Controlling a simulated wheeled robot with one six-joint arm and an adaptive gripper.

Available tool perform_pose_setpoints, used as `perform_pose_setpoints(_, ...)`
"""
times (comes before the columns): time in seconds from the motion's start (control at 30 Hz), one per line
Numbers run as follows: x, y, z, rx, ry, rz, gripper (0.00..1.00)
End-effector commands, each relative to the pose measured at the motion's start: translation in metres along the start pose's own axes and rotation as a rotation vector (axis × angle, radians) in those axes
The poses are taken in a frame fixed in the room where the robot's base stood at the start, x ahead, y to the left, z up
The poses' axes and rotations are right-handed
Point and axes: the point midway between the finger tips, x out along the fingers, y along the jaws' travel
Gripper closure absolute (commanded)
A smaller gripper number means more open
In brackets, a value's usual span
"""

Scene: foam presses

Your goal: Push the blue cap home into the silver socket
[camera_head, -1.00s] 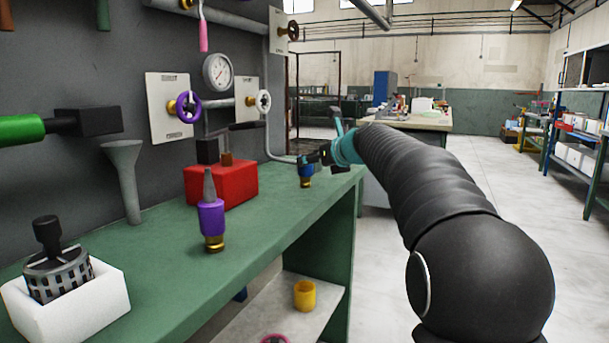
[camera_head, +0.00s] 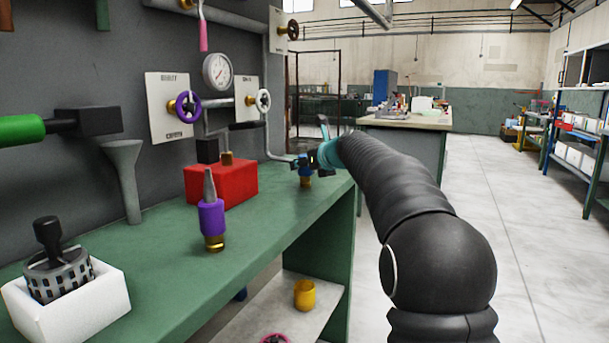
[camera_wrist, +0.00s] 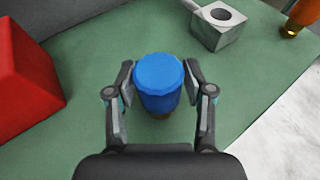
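The blue cap (camera_wrist: 160,78) stands upright on the green bench, and it also shows in the head view (camera_head: 306,171). A brass-coloured end (camera_head: 306,183) shows under it. My gripper (camera_wrist: 159,72) is around the cap, one finger on each side. The fingers look open, with narrow gaps beside the cap. The silver socket (camera_wrist: 214,27), a grey block with a round dark hole, sits on the bench at the top of the wrist view, beyond the cap. I cannot make out the socket in the head view.
A red block (camera_wrist: 22,75) stands left of the cap. An amber and brass piece (camera_wrist: 299,17) is near the bench edge, right of the socket. A purple-collared piece (camera_head: 211,218) stands nearer in the head view. The bench between cap and socket is clear.

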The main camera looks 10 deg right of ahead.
Motion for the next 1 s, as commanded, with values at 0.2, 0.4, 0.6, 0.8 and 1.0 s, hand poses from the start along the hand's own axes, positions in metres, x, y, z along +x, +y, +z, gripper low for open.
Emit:
perform_pose_setpoints(0.2, -0.001, 0.0, 0.001, 0.0, -0.001, 0.0, 1.0)
perform_pose_setpoints(0.4, -0.001, 0.0, 0.001, 0.0, -0.001, 0.0, 1.0)
perform_pose_setpoints(0.6, -0.004, 0.0, 0.011, -0.001, -0.002, 0.001, 1.0)
perform_pose_setpoints(0.8, -0.016, 0.0, 0.043, -0.004, -0.004, 0.0, 1.0)
perform_pose_setpoints(1.0, -0.048, -0.038, 0.057, 0.0, -0.003, -0.005, 1.0)
